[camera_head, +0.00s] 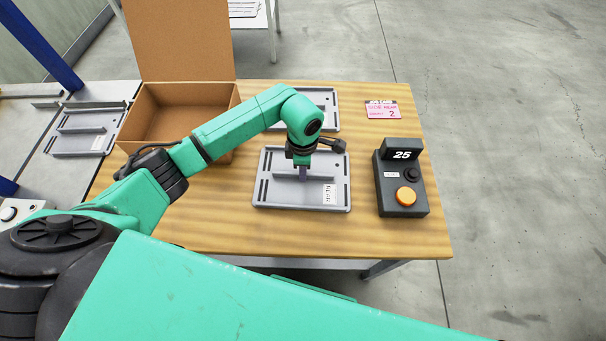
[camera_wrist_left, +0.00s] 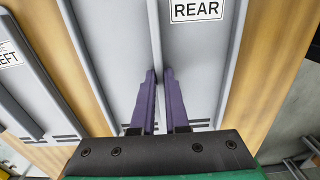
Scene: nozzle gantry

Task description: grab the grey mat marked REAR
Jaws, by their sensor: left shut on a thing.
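The grey mat marked REAR (camera_head: 283,194) lies flat on the wooden table. Its white label with REAR shows at the top of the left wrist view, on the mat's grey surface (camera_wrist_left: 205,65). My left gripper (camera_head: 303,176) reaches down over the middle of the mat. Its purple fingers (camera_wrist_left: 160,75) are shut on the raised rib that runs along the mat's middle, one finger on each side. My right gripper is not in view.
An open cardboard box (camera_head: 185,52) stands at the table's back left. Another grey mat (camera_head: 329,97) lies behind, partly hidden by my arm. A black button box (camera_head: 390,187) and a pink-and-white card (camera_head: 382,110) are at right. A further grey mat (camera_head: 74,144) lies on the left table.

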